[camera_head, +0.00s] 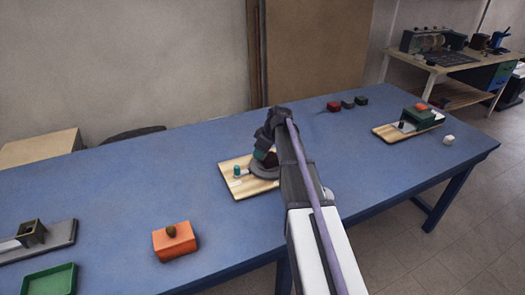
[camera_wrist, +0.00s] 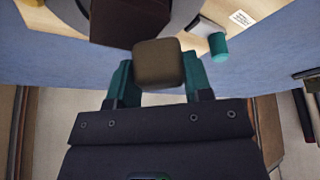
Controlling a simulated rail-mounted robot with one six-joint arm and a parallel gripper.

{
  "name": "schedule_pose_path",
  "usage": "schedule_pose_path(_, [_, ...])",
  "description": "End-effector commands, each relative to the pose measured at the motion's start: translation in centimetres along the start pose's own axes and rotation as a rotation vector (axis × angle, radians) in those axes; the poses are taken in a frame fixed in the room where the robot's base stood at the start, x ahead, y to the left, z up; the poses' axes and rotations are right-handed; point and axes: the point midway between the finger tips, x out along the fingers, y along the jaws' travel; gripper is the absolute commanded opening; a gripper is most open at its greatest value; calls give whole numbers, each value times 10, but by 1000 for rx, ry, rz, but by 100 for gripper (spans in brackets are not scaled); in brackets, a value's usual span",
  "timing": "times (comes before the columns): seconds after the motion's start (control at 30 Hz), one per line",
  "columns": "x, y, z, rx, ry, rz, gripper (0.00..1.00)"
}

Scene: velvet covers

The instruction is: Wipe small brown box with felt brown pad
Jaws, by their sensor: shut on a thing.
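My gripper (camera_wrist: 159,82) has teal fingers shut on a brown pad (camera_wrist: 158,62), which shows as a rounded block in the wrist view. A dark brown box (camera_wrist: 128,22) is just beyond the pad at the top of the wrist view, partly cut off; I cannot tell whether the pad touches it. In the head view the dark brown box (camera_head: 268,160) sits on a grey round base on a wooden board (camera_head: 246,191), partly hidden by my arm. The pad and fingertips are hard to make out there.
A teal-topped peg (camera_head: 237,171) stands on the board's left side. An orange block with a brown knob (camera_head: 175,242), a green tray (camera_head: 48,280) and a grey board (camera_head: 60,240) lie left. Another board (camera_head: 408,131) with a green box is at right. Blue tabletop between is clear.

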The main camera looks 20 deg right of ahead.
Motion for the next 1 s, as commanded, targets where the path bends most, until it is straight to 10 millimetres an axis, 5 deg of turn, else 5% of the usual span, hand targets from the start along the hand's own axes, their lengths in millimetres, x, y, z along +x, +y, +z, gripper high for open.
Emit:
schedule_pose_path(0.37, [-52, 0, -21, 0, 0, 1, 27])
schedule_pose_path(0.73, [-54, 0, -22, 0, 0, 1, 27])
schedule_pose_path(1.0, [-82, 0, -34, 0, 0, 1, 27])
